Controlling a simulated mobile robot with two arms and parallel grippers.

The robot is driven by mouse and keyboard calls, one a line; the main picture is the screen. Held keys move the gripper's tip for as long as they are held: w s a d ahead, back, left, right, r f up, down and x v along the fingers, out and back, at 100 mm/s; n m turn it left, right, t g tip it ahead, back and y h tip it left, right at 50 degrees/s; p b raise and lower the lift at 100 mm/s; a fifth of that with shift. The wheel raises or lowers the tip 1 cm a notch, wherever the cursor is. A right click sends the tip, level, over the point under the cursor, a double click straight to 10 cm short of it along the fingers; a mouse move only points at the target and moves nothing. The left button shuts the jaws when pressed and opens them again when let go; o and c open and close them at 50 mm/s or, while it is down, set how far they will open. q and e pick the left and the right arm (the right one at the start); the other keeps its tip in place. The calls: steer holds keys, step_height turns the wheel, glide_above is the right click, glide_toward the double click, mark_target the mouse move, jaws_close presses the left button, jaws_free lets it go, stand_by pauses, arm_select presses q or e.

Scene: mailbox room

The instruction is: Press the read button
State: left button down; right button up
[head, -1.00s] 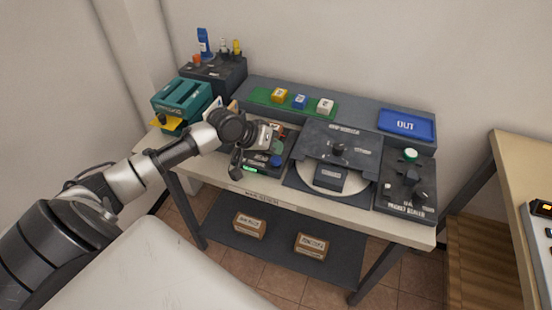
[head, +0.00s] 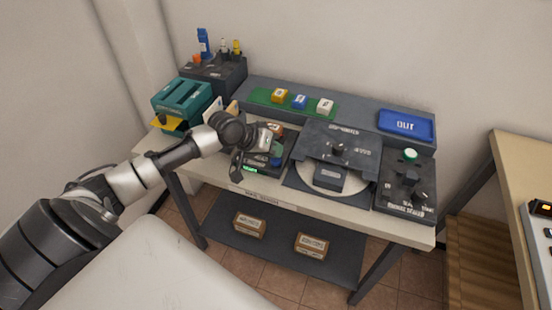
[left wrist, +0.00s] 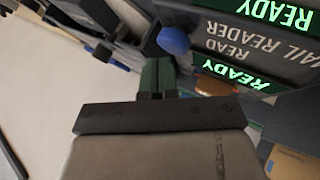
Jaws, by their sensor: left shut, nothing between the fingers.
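The mail reader (head: 262,172) is a dark box on the table, partly hidden by my left gripper in the head view. In the left wrist view its panel (left wrist: 250,45) shows upside down, with READ lettering and green READY displays (left wrist: 238,72). A round blue button (left wrist: 173,40) stands beside the READ lettering; a bit of it shows in the head view (head: 276,162). My left gripper (left wrist: 157,66) is shut and empty. Its fingertips are close to the blue button, just below and left of it in the wrist view. I cannot tell whether they touch. My right gripper is not in view.
A teal slotted box (head: 182,98) stands left of the reader. A dark plate machine with a round disc (head: 312,181) and a dark knob panel (head: 405,200) stand right. Behind are a green strip of coloured blocks (head: 262,97) and a blue OUT tray (head: 405,136).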

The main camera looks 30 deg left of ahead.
mark_target(274, 159)
arm_select(q)
steer(key=shift+f, duration=0.55)
stand_by(0.6)
steer(key=shift+r+p, duration=0.95)
steer(key=shift+p, duration=0.05)
step_height(274, 159, up, 5)
steer(key=p, duration=0.5)
steer(key=shift+r, duration=0.1)
stand_by(0.5)
